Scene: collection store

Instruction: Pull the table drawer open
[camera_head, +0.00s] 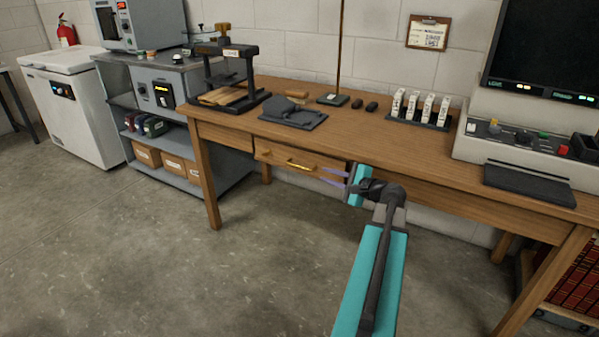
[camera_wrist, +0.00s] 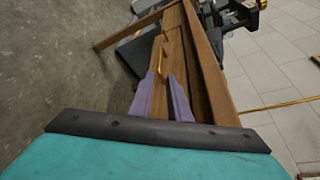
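The wooden table (camera_head: 240,110) has a drawer (camera_head: 275,157) in its front, under the tabletop. The drawer has a brass bar handle (camera_head: 302,165), which also shows in the wrist view (camera_wrist: 163,55). The drawer front looks close to the table front; I cannot tell whether any gap shows. My gripper (camera_head: 325,176) is to the right of the handle, apart from it. Its two purple fingers stand apart with nothing between them. In the wrist view the fingertips (camera_wrist: 161,75) point toward the handle, which lies beyond them.
A black press (camera_head: 235,80), a dark grey mat (camera_head: 295,116) and a rack of white pieces (camera_head: 420,110) stand on the table. A console (camera_head: 520,140) stands at its right. A grey shelf unit (camera_head: 165,130) is to the left. The floor (camera_head: 200,285) before the table is clear.

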